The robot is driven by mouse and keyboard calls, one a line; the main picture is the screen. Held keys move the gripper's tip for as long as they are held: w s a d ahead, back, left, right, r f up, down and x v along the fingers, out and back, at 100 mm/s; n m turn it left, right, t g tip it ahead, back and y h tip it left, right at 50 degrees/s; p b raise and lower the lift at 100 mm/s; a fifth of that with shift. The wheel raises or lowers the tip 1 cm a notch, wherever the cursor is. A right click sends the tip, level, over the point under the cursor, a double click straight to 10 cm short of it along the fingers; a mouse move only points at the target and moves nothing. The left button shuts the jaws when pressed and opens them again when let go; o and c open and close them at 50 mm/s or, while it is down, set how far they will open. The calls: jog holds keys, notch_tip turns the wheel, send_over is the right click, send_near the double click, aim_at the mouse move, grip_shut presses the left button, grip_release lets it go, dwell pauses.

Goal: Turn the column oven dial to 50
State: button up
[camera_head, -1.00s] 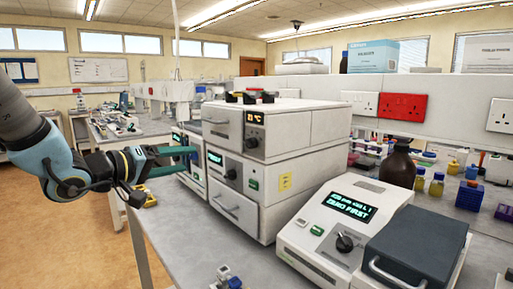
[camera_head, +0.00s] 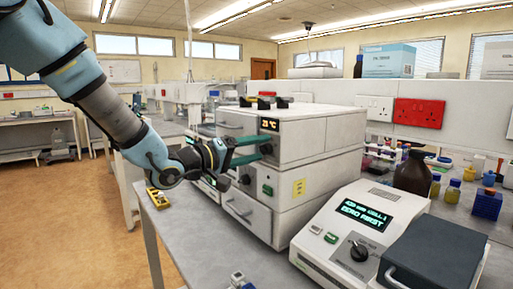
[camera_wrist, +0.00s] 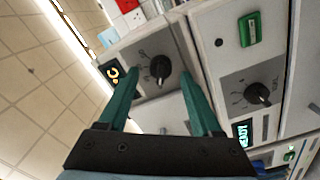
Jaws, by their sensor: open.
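The column oven (camera_head: 310,140) is the top white unit of the stack, with an amber display (camera_head: 269,125) reading about 21 °C. Its dark dial (camera_wrist: 160,68) sits on a grey panel with scale marks too small to read. My gripper (camera_head: 264,147) is open, its teal fingers pointing at this panel. In the wrist view the fingers (camera_wrist: 157,76) lie on either side of the dial, with gaps to it. I cannot tell whether the tips reach the dial's depth. In the head view the fingers partly cover the dial.
A lower unit in the stack has another dark dial (camera_wrist: 258,93) and a green switch (camera_wrist: 250,28). A balance-like instrument (camera_head: 345,240) reading "ZERO FIRST" stands at right front. A brown bottle (camera_head: 413,172) stands behind it. A yellow item (camera_head: 157,198) lies near the bench's left edge.

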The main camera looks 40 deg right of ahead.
jog(key=shift+d, duration=0.1)
jog(key=shift+c, duration=0.3)
grip_shut()
